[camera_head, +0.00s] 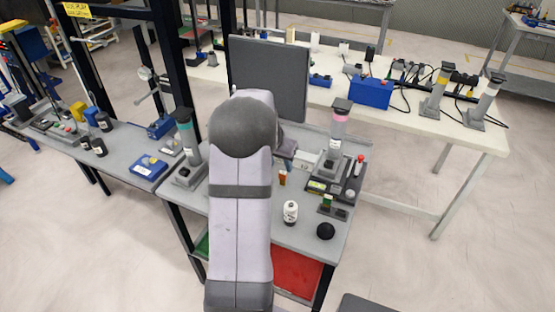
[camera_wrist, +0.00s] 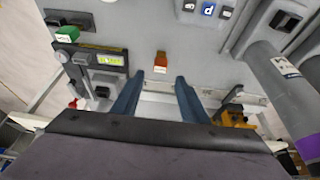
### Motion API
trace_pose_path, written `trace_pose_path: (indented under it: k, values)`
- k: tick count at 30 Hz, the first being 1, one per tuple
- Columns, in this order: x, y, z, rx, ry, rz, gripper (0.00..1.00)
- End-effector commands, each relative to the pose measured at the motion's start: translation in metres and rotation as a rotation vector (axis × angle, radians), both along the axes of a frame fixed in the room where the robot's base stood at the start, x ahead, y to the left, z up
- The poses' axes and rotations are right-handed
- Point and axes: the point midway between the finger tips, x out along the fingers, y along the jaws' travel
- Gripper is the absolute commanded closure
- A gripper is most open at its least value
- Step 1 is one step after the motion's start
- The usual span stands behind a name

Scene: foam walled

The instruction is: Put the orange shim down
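The orange shim (camera_head: 282,178) stands on the grey bench top, just right of my arm in the head view. In the wrist view the orange shim (camera_wrist: 160,62) shows just beyond my fingertips, in line with the gap between them. My gripper (camera_wrist: 159,77) has its two blue fingers apart, with clear space on both sides of the shim. No finger touches it in that view. In the head view my arm hides most of the gripper.
A device with a lit display (camera_wrist: 108,59) lies left of the shim in the wrist view. A grey column (camera_wrist: 285,85) rises at right. Some bare bench surrounds the shim.

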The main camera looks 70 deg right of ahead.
Motion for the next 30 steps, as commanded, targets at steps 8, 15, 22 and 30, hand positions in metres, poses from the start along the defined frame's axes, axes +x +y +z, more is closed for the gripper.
trace_pose_path:
  k: [8,15,22,30]
  values:
    - [0.0,0.013,0.031,-0.001,0.0,0.001,0.6]
    - [0.0,0.017,0.038,0.002,0.0,0.001,0.6]
    - [0.008,0.023,0.038,0.006,0.002,0.024,0.6]
    - [0.088,0.119,0.034,0.074,0.038,0.317,0.6]
